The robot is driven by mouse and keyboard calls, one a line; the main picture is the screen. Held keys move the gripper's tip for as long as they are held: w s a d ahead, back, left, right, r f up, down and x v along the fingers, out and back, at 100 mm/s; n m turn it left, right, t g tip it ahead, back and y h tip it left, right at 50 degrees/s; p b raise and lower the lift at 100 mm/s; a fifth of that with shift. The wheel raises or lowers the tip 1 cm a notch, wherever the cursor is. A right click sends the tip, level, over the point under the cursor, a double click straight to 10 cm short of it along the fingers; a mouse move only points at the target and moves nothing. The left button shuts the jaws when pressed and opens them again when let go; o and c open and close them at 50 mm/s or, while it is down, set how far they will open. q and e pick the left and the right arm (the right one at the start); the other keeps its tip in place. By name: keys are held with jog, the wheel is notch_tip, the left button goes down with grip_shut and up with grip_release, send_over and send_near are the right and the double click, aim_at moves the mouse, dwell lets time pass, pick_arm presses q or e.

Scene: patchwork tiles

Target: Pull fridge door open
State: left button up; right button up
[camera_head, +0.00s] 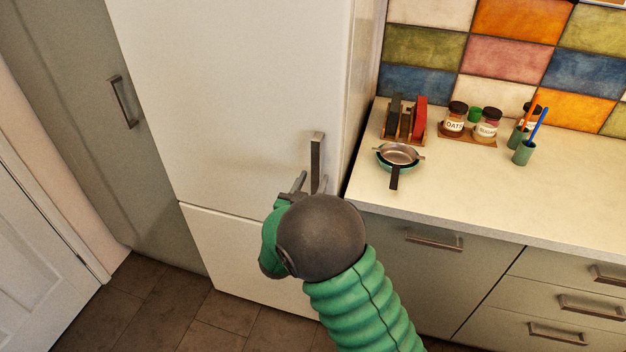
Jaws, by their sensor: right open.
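The white fridge (235,85) stands in the middle of the view, and its upper door looks shut. A dark vertical handle (317,150) sits near the right edge of that door. My right gripper (312,182) is open at the lower end of the handle. One finger shows to the left of the handle and the other to its right. Whether either finger touches the handle I cannot tell. My own wrist hides the gripper's base and part of the lower door (235,250). My left gripper is not in view.
A grey cabinet (60,90) with a handle stands left of the fridge. A counter (470,200) on the right holds a pan (398,155), jars (455,118) and cups (523,153). A white door (35,250) is at far left. Tiled floor (150,310) is bare in front.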

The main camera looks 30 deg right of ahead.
jog(key=shift+w+d+f, duration=0.1)
jog(key=shift+w+d, duration=0.15)
jog(key=shift+d, duration=0.65)
jog(key=shift+s+a, duration=0.1)
jog(key=shift+a, duration=0.2)
jog(key=shift+c, duration=0.9)
jog(key=shift+a, duration=0.15)
jog(key=shift+c, duration=1.3)
jog(key=shift+r, duration=0.2)
jog(key=c, duration=0.5)
grip_shut()
